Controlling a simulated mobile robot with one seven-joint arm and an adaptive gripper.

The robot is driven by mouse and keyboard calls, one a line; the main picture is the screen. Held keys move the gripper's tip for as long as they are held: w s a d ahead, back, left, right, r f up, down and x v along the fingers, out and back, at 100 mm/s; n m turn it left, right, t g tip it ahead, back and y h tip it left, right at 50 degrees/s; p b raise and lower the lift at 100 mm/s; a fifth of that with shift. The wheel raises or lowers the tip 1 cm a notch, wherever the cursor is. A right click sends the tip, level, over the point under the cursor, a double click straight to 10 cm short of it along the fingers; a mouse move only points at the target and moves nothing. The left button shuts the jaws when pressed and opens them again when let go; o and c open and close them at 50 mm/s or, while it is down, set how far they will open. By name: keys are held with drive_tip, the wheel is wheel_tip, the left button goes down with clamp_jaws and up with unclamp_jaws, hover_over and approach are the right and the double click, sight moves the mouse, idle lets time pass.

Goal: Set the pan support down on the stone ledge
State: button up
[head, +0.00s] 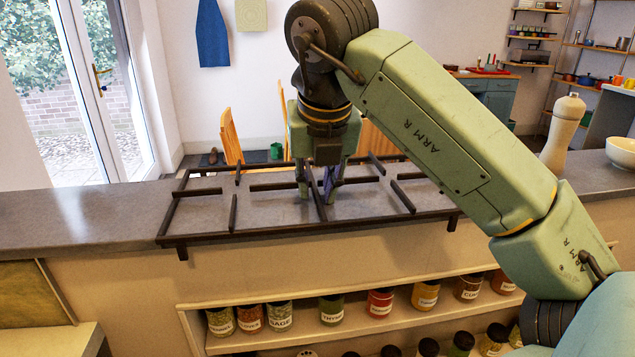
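The pan support (205,192) is a dark, rectangular metal grate with short inward bars and small feet. It lies roughly level over the grey stone ledge (80,212). My gripper (317,190) points down at the middle of the grate, its fingers on either side of a central bar and apparently closed on it. The grate's front bar and two front feet appear at or past the ledge's front edge. I cannot tell whether the other feet touch the stone or hover just above it.
A pale bottle-shaped mill (563,133) and a white bowl (621,151) stand on the ledge to the right. Below the ledge, a shelf (245,340) holds several labelled spice jars. The ledge is clear at the left. Wooden chairs (231,137) stand behind it.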

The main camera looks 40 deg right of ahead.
drive_tip(key=shift+o, duration=0.3)
drive_tip(key=shift+f, duration=0.1)
drive_tip(key=v, duration=0.7)
drive_tip(key=shift+s+r, duration=0.1)
drive_tip(key=shift+r, duration=0.25)
